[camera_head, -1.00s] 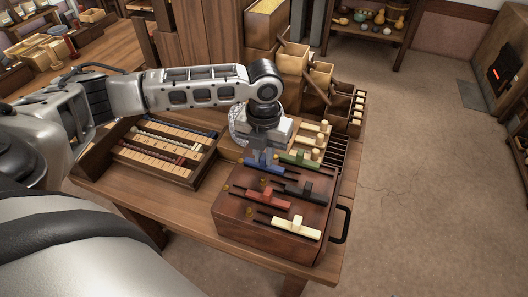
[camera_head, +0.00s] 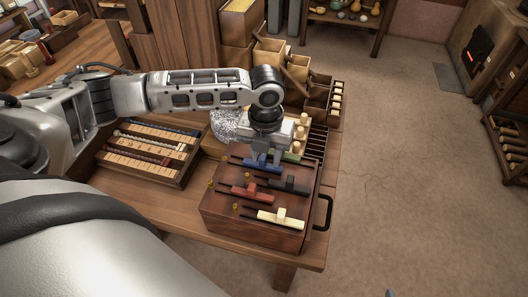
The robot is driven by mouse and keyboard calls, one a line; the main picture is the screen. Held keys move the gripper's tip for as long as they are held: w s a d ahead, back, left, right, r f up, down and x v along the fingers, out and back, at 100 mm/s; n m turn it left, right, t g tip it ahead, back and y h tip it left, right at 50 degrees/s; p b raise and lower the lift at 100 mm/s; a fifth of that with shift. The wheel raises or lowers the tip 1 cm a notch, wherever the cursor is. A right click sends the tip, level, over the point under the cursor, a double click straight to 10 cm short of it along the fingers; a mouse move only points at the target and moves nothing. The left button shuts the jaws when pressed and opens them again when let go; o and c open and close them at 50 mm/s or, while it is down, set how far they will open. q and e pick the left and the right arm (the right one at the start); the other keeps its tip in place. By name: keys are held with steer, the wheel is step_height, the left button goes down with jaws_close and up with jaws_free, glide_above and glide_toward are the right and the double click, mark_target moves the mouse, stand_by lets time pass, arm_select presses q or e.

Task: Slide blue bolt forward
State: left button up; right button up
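A dark reddish-brown box (camera_head: 225,222) on the wooden table carries several coloured sliding bolts on dark rails. The blue bolt (camera_head: 262,165) sits on the rear left rail, with its upright knob directly under my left gripper (camera_head: 267,152). The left fingers are down at the knob. Their closeness and the arm hide whether they are shut on it. The red bolt (camera_head: 252,191), black bolt (camera_head: 289,184) and cream bolt (camera_head: 281,218) lie nearer the front. The green bolt (camera_head: 290,156) is partly hidden behind the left gripper. My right gripper is not in view.
A tray (camera_head: 150,153) with beaded rows lies left of the box on the table. Wooden bins (camera_head: 300,72) and pale pegs (camera_head: 302,120) stand behind it. A black handle (camera_head: 323,212) sticks out on the box's right side.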

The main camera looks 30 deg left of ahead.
mark_target(265, 157)
arm_select(q)
steer(key=shift+a, duration=0.1)
steer(key=shift+r, duration=0.25)
step_height(265, 157, up, 16)
steer(key=p, duration=0.1)
steer(key=shift+f, duration=0.25)
steer(key=shift+s, duration=0.1)
